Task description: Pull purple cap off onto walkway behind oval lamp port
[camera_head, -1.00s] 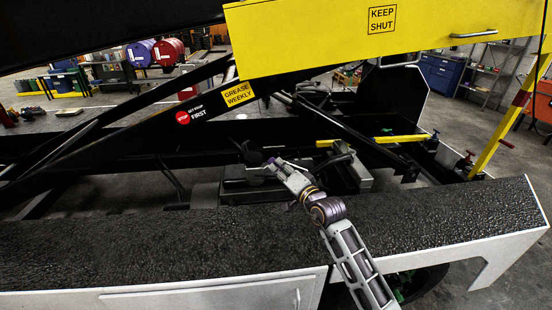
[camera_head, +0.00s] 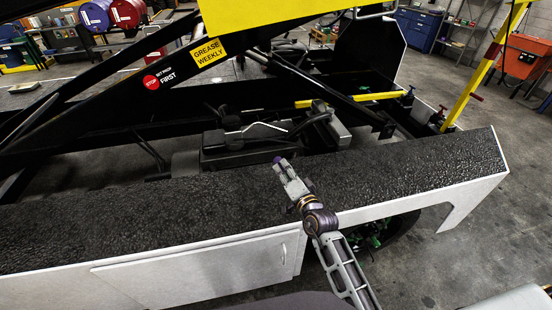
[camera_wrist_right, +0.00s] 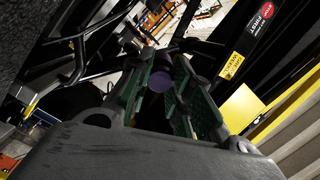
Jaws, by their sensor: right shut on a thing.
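My right gripper (camera_head: 281,166) is shut on the purple cap (camera_head: 279,159), which shows at its fingertips. In the right wrist view the purple cap (camera_wrist_right: 160,76) sits between the two green-padded fingers. The gripper is over the far part of the black, rough walkway (camera_head: 400,170), near its inner edge. I cannot tell from the head view how high above the walkway the cap is. I cannot make out the oval lamp port in these frames. My left gripper is not in view.
Beyond the walkway are black engine-bay parts (camera_head: 240,145) with a hose and a yellow bar (camera_head: 350,99). A yellow panel (camera_head: 270,12) overhangs the back. The white side panel (camera_head: 200,268) drops below the walkway's front edge. Much of the walkway is bare.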

